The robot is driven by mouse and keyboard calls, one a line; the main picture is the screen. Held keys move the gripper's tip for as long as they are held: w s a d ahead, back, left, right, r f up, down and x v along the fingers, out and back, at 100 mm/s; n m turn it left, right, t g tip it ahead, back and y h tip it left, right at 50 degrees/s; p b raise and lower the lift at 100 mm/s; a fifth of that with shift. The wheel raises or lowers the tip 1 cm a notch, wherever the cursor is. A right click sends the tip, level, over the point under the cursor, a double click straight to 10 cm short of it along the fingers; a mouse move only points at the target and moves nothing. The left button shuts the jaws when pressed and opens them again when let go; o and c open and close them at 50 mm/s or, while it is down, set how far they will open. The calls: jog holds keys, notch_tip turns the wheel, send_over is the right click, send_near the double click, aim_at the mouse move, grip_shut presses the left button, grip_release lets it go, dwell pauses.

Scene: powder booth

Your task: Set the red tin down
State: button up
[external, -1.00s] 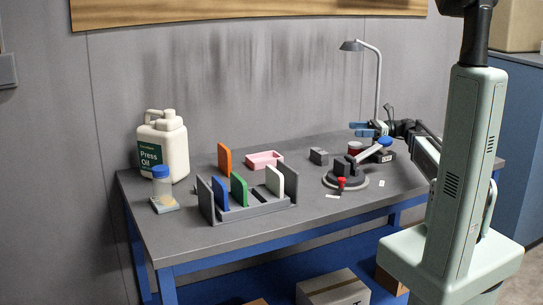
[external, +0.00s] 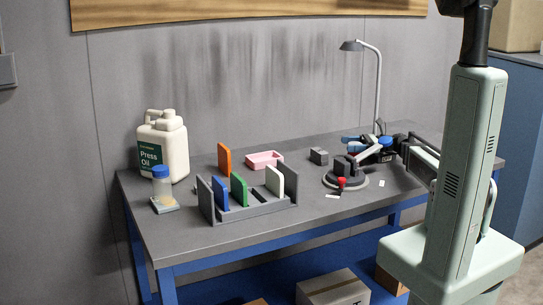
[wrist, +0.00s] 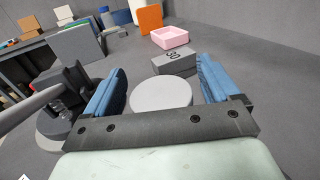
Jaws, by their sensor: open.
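In the wrist view a round tin with a pale grey top (wrist: 162,93) stands upright on the table between my fingers, with a gap on each side. Its side colour does not show there, so I take it to be the red tin. My gripper (wrist: 161,72) is open around it, with blue fingers. In the external view my gripper (external: 356,145) is low over the back right of the table, behind the lever press, and its fingers largely hide the tin.
The press (external: 345,180), with a round base and red knob, stands close in front. A grey block (external: 318,156) marked 30 lies just beyond the tin. A pink tray (external: 264,159) and a rack with coloured plates (external: 258,208) stand left. A lamp (external: 378,85) rises behind.

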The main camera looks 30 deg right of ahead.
jog(key=shift+a, duration=0.15)
jog(key=c, duration=1.3)
jog(key=shift+r, duration=0.15)
notch_tip(320, 180, up, 18)
jog(key=shift+w+d+f+m+t+h, duration=0.3)
jog(key=shift+w+f+m+t+h, duration=0.4)
jog(key=shift+w+m+t+h, duration=1.7)
jog(key=shift+w+d+f+m+t+h, duration=0.25)
jog(key=shift+w+f+m+t+h, duration=0.45)
jog(key=shift+w+m+t+h, duration=1.75)
jog(key=shift+w+d+f+m+t+h, duration=0.3)
jog(key=shift+w+f+m+t+h, duration=0.45)
jog(key=shift+w+m+h, duration=1.9)
